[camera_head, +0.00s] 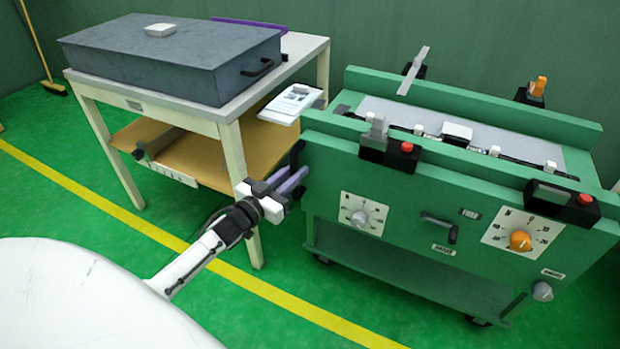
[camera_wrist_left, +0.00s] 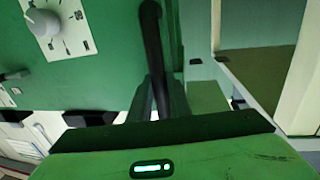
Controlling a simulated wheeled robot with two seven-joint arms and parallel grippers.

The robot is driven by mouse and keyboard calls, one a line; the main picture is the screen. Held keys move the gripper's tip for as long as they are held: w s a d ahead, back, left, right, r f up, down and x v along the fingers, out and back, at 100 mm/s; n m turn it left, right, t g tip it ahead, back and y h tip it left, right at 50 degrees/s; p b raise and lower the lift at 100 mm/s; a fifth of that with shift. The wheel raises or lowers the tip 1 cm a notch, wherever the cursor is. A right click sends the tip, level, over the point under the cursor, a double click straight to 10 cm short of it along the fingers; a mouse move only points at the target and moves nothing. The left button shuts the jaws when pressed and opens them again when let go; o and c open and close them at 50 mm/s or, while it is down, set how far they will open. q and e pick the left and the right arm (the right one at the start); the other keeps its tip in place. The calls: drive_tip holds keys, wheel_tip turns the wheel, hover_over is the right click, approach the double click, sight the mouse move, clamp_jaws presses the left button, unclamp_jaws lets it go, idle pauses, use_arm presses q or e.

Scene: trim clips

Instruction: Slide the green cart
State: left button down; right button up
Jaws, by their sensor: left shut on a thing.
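The green cart (camera_head: 400,195) stands at the right on casters, with dials, switches and a trough on top. A black handle (camera_head: 297,158) is at its left end. The handle also shows in the left wrist view as a dark upright bar (camera_wrist_left: 152,40) beside the green panel (camera_wrist_left: 95,50). My left gripper (camera_head: 300,178) reaches in from the left and is shut on this handle. Its fingers hide part of the handle. My right gripper is in neither view.
A white table (camera_head: 310,45) with a grey case (camera_head: 170,60) stands close to the cart's left, with a brown lower shelf (camera_head: 200,160). A clipboard (camera_head: 291,103) lies between them. A yellow line (camera_head: 110,220) crosses the open green floor in front.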

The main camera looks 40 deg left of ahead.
use_arm(q)
drive_tip(key=shift+s+a, duration=0.2)
drive_tip(key=shift+a, duration=1.1)
drive_tip(key=shift+s+a, duration=0.15)
drive_tip(key=shift+a, duration=1.1)
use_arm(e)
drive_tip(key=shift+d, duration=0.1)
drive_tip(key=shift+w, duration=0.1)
use_arm(q)
drive_tip(key=c, duration=1.6)
unclamp_jaws()
drive_tip(key=shift+a, duration=0.1)
drive_tip(key=shift+c, duration=0.2)
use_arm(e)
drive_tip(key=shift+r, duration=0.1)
use_arm(q)
drive_tip(key=shift+s, duration=0.1)
drive_tip(key=s+p, duration=0.2)
drive_tip(key=s, duration=0.8)
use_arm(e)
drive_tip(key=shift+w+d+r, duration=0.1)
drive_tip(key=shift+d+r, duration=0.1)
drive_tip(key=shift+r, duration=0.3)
